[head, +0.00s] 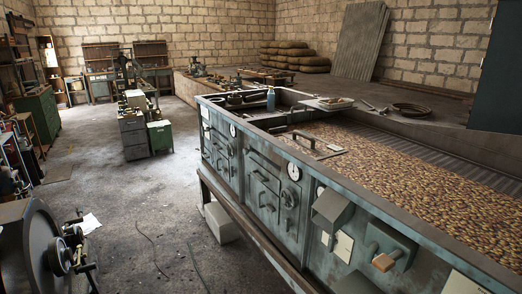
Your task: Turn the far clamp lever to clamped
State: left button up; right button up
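I cannot make out which part is the far clamp lever. A dark engine-like machine (28,250) with a large round housing stands at the lower left, cut off by the picture edge. A small wheel (59,257) sits on its right side, with small rods and fittings beside it, too small to read as clamped or unclamped. Neither of my grippers is in view.
A long grey-green trough (262,185) filled with brown grains (420,180) runs along the right, with gauges, handles and boxes on its side. A pale block (222,223) lies beneath it. The concrete floor (130,200) between is mostly clear.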

aim_at(277, 129)
jog(key=i+l, duration=0.3)
jog(key=i, duration=0.2)
jog(key=i+l+z, duration=0.1)
jog(key=i+l, duration=0.15)
jog(key=i, duration=0.2)
jog(key=i+j, duration=1.1)
jog(key=i+j+z, duration=0.4)
jog(key=j+z, duration=0.2)
jog(key=i+j+z, duration=0.15)
jog(key=j+z, duration=0.2)
